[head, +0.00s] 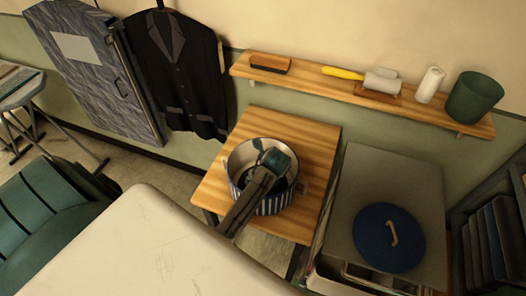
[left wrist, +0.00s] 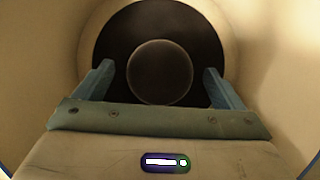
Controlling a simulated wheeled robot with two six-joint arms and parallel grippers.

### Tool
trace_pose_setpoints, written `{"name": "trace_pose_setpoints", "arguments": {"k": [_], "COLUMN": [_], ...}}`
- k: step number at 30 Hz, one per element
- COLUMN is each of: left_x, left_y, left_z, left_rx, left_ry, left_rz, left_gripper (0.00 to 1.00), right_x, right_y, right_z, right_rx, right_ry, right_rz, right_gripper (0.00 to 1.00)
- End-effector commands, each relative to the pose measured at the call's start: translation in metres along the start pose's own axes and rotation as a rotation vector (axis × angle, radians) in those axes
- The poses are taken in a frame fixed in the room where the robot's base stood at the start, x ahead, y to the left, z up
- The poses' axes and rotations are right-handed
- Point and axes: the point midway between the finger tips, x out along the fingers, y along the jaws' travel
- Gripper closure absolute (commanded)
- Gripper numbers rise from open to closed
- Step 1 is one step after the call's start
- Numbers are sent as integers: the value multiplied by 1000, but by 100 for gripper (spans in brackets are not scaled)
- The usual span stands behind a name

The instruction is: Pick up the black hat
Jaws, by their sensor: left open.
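The black hat (left wrist: 160,25) lies at the bottom of a striped pot (head: 240,190), with its round crown towards my left wrist camera. The pot is white inside with blue stripes outside, and its pale inner wall (left wrist: 285,60) surrounds the hat in the wrist view. My left gripper (head: 272,157) reaches down into the pot in the head view and hides most of what is inside. In the wrist view its two blue-grey fingers (left wrist: 158,70) are open, one on each side of the crown, with gaps between. My right gripper is not in view.
The pot stands on a small wooden table (head: 312,145). A blue lid (head: 375,245) lies on a grey cabinet (head: 350,185) to the right. A wall shelf (head: 325,82) behind carries a brush, a roller, a white roll and a green bin (head: 474,98). A dark jacket (head: 180,75) hangs at left.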

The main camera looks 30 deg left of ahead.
Motion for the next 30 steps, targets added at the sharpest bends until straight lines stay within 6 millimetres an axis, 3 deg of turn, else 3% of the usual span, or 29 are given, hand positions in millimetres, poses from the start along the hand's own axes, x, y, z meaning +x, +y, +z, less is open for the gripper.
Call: {"name": "trace_pose_setpoints", "arguments": {"k": [4, 11, 19, 30], "left_x": [13, 15, 15, 11], "left_y": [0, 0, 0, -1], "left_z": [1, 1, 1, 3], "left_rx": [1, -1, -1, -1], "left_ry": [-2, -2, -2, -3], "left_rz": [0, -1, -1, -3], "left_gripper": [9, 9, 58, 59], "right_x": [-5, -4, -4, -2], "right_y": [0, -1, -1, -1], "right_z": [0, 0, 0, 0], "right_rx": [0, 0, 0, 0], "right_ry": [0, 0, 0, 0], "right_rz": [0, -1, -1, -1], "right_gripper": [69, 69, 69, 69]}}
